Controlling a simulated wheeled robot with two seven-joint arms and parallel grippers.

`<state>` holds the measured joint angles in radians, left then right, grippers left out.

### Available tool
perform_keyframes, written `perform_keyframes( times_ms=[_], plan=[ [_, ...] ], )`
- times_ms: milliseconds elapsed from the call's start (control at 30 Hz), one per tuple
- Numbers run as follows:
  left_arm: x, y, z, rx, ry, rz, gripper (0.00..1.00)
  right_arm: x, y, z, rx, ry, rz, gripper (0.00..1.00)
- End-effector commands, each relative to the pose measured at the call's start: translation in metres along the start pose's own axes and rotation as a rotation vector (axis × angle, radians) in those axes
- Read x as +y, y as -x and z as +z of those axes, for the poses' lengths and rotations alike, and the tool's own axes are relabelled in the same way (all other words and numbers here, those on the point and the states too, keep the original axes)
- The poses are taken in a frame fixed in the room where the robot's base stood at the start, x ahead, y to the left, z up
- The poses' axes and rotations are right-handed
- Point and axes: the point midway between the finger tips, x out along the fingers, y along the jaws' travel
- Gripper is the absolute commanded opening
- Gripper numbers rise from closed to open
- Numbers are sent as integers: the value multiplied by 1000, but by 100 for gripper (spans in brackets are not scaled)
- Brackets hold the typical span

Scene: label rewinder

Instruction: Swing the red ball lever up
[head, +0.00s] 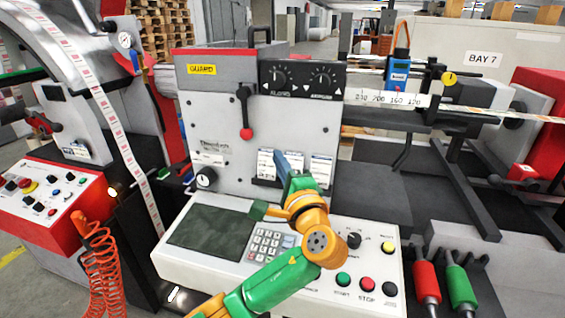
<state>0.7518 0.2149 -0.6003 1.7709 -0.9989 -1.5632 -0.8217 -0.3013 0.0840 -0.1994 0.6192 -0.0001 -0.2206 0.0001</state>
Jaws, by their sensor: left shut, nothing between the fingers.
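The red ball lever (246,115) is a black arm on the light grey front panel of the machine. It hangs down from its pivot, with the red ball at its lower end. My left gripper (280,158) is in front of the panel, to the right of and below the red ball. It is shut and empty, its fingers pointing up. It appears apart from the lever, though its exact depth is hard to judge. My right gripper is not in view.
A white control console (190,265) with a dark screen, keypad and buttons juts out below the panel. A black knob box (301,77) sits right of the lever's top. A label web (125,140) runs down on the left. Red and green handles (427,282) stand at lower right.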

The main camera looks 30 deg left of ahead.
Motion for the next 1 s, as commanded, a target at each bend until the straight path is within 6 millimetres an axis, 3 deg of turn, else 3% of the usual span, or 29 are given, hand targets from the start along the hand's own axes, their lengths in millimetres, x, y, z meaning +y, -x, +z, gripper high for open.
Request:
perform_keyframes(
  times_ms=[200,400,1000],
  plan=[
    [-4,-48,2,-4,-2,1,0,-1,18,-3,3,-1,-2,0],
    [-3,-67,23,-1,0,1,0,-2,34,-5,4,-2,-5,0],
    [2,-72,29,1,-12,-8,0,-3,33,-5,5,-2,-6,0]
  ],
)
